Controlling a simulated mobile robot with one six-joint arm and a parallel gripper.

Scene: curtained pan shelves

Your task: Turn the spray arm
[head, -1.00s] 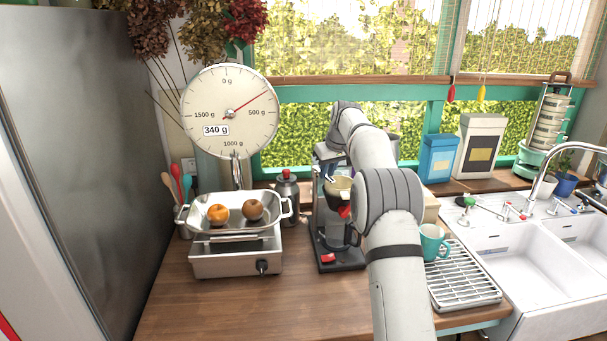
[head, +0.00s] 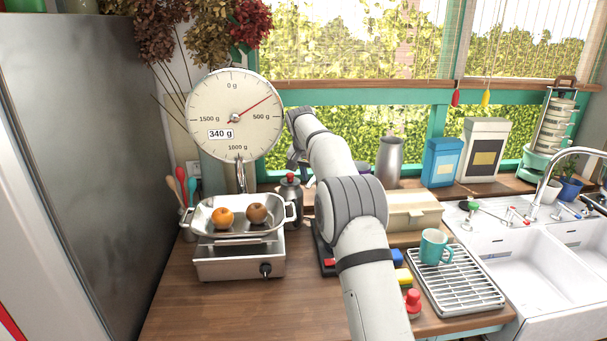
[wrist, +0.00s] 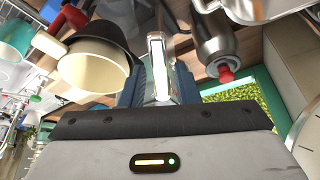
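In the wrist view a narrow silver bar with a pale slot, which looks like the spray arm (wrist: 157,62), lies between the two dark blue fingers of my gripper (wrist: 160,85). The fingers stand apart on either side of it; I cannot tell whether they touch it. A black and cream filter basket (wrist: 95,68) is close by on the left. In the head view my arm hides most of the coffee maker; its dark base (head: 322,262) shows on the counter. My fingertips are hidden there.
A silver bottle with a red tip (wrist: 213,45) is close to my gripper's right in the wrist view. The scale's pan (head: 207,222) with two fruits stands left. A beige box (head: 412,212), teal mug (head: 433,247) and rack (head: 455,280) are right. The front-left counter is clear.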

